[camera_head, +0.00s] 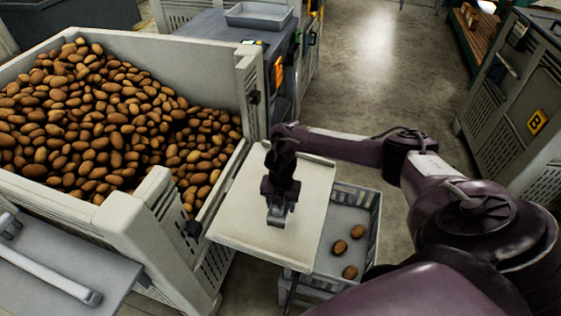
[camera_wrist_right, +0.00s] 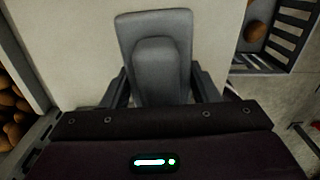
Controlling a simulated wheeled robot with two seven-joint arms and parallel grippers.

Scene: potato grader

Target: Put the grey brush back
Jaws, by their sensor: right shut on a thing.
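My right gripper (camera_head: 278,200) is over the pale board (camera_head: 318,200) beside the potato bin, pointing down. It is shut on a grey thing, which I take to be the grey brush (camera_head: 277,217). In the right wrist view the brush (camera_wrist_right: 153,30) is a plain grey block with rounded corners, between the two dark fingers of the gripper (camera_wrist_right: 162,88). Its underside is hidden, so I cannot tell whether it touches the board. My left gripper is not in view.
A large pale bin (camera_head: 150,215) full of potatoes stands at the left. A grey crate (camera_head: 372,205) with several potatoes is right of the board. A shallow tray (camera_head: 258,15) sits at the back.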

